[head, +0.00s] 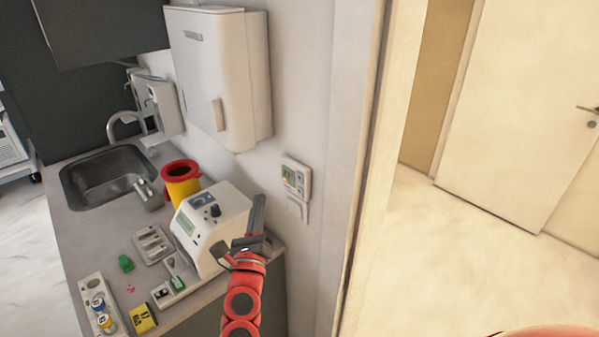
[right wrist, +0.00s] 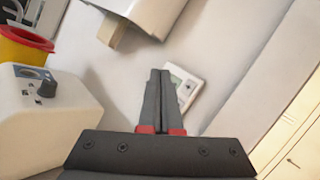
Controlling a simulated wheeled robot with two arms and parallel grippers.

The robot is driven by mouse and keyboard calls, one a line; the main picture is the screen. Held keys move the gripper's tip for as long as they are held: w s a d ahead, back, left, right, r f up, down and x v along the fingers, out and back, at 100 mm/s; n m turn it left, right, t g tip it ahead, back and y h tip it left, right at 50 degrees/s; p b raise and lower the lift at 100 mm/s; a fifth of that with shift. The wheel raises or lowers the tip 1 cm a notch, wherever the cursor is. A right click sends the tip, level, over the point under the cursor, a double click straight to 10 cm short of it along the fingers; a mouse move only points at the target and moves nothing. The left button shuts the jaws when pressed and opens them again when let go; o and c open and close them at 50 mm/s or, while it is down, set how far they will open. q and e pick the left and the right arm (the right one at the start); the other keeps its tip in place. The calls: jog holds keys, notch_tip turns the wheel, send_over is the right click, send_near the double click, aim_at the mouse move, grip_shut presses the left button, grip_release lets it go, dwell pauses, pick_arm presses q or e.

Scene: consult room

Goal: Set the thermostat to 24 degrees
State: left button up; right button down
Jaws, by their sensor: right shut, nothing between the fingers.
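The thermostat (head: 295,177) is a small white wall unit with a greenish display, mounted on the wall left of the door frame. In the right wrist view the thermostat (right wrist: 187,84) is partly hidden behind my fingertips. My right gripper (head: 258,200) is shut and empty, in front of the wall, below and left of the thermostat in the head view. In the right wrist view the shut fingers (right wrist: 160,75) point toward the thermostat; I cannot tell whether they touch it. The digits on the display are too small to read. My left gripper is not in view.
A white dispenser (head: 216,75) hangs on the wall above left. A white device (head: 207,229) with a knob and a yellow sharps bin (head: 181,180) with a red rim stand on the counter (head: 85,235). The door frame (head: 365,150) is to the right, with open floor beyond.

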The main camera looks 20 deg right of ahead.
aim_at(300, 178)
jog(key=shift+d, duration=0.1)
jog(key=w+d+p, duration=0.1)
jog(key=w+d, duration=0.2)
jog(key=d, duration=0.5)
jog(key=shift+d, duration=0.1)
dwell(0.3)
dwell(1.9)
jog(key=shift+w+d, duration=0.1)
jog(key=shift+d, duration=0.3)
